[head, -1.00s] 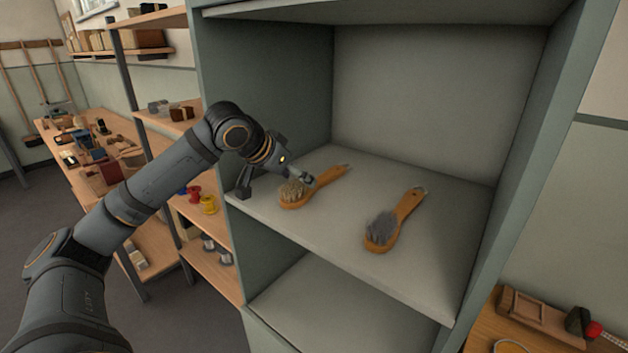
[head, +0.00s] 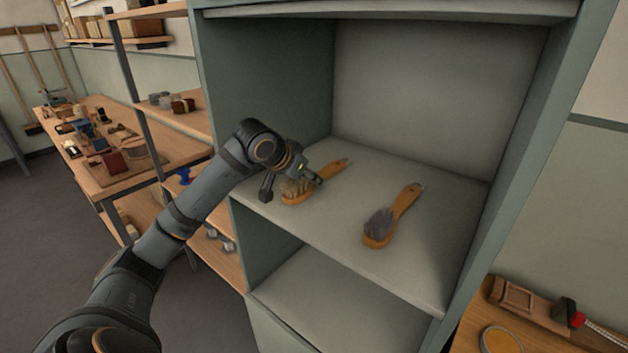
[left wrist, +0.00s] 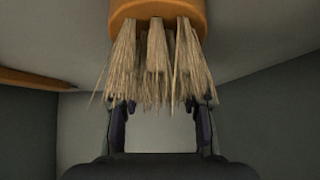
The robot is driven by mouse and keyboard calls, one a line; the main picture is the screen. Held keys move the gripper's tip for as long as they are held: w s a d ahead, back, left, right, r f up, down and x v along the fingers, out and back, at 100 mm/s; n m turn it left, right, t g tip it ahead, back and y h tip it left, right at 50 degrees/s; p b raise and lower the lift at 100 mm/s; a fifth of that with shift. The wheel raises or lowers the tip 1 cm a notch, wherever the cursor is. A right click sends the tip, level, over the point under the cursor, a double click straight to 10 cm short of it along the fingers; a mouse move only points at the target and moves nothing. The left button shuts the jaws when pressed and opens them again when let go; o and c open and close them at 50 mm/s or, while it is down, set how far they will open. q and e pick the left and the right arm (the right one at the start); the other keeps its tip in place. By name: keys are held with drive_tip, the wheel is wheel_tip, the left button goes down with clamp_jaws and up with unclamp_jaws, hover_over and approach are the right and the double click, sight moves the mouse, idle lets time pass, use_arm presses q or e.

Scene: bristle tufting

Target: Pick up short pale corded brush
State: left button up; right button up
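The pale-bristled brush (head: 331,170) lies on the cabinet shelf, left of a grey-bristled brush (head: 391,217). Its wooden handle points to the back right. Whether it has a cord is too small to tell. My left gripper (head: 292,184) is open at its bristle end, one finger on each side of the head. In the left wrist view the pale brush (left wrist: 155,60) shows its wooden head at the top and bristle tufts hanging toward the open left gripper (left wrist: 161,105). Contact cannot be told. My right gripper is not in view.
The shelf (head: 345,232) is bounded by the cabinet's left wall (head: 262,90) and right wall. The shelf's back and right are clear. A wooden shelving unit (head: 185,122) stands left of the cabinet; a small table with tools (head: 525,310) is at the lower right.

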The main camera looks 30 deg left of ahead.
use_arm(q)
drive_tip(key=c, duration=0.6)
drive_tip(key=shift+c, duration=0.2)
drive_tip(key=shift+r, duration=0.25)
wheel_tip(320, 180, up, 3)
drive_tip(key=shift+f, duration=0.15)
drive_tip(key=s+d+r, duration=0.7)
drive_tip(key=s+r, duration=0.3)
drive_tip(key=s, duration=0.2)
drive_tip(key=shift+d+b, duration=0.3)
drive_tip(key=shift+d, duration=0.05)
